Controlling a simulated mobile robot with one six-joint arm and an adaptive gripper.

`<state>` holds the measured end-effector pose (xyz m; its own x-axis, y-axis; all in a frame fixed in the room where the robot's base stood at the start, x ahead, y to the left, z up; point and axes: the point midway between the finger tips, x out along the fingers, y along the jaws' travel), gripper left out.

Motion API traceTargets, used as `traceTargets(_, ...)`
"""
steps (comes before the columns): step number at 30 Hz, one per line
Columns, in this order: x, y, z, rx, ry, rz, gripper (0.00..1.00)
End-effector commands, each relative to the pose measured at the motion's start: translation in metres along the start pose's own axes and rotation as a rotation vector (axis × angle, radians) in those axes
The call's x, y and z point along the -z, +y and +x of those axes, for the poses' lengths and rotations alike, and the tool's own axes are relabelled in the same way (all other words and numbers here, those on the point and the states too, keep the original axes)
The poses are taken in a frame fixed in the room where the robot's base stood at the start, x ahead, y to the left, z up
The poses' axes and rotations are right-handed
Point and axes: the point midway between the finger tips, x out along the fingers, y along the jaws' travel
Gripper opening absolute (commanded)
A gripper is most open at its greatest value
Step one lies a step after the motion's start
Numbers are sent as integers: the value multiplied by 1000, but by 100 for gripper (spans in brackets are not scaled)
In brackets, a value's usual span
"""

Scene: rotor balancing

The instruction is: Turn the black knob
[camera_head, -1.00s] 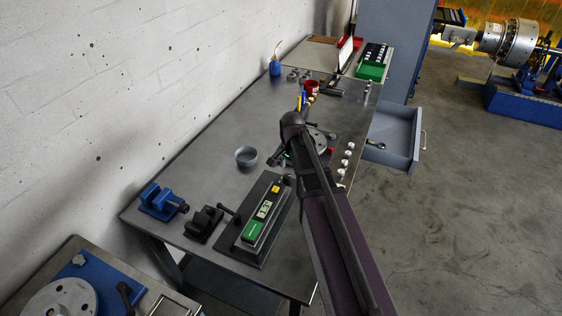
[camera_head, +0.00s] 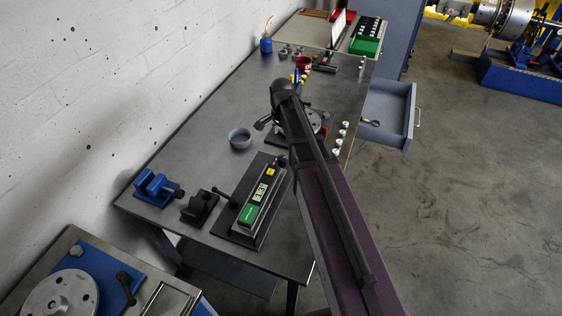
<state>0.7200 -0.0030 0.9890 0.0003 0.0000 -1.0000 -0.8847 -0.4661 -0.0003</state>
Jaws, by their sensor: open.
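A small black knob (camera_head: 281,160) shows at the far end of the dark measuring unit (camera_head: 236,224), which has a green label and a lit display. A black ball-ended lever (camera_head: 218,192) stands at the unit's left side; I cannot tell for sure which of the two the task means. My gripper (camera_head: 262,124) shows as a small dark shape left of my arm, beyond the unit and apart from both. It is open, with nothing visible in it. My arm hides part of the rotor disc (camera_head: 312,118) and its dark base.
A grey bowl (camera_head: 240,139) stands left of my gripper. A blue vise (camera_head: 156,188) and a black clamp block (camera_head: 199,206) sit at the near left of the bench (camera_head: 190,143).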

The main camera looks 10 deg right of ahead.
Motion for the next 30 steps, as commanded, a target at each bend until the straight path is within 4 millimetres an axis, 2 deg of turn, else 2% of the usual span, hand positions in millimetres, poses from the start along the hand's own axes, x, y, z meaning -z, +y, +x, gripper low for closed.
traceTargets(30,-2,-1,80,0,0,-3,82)
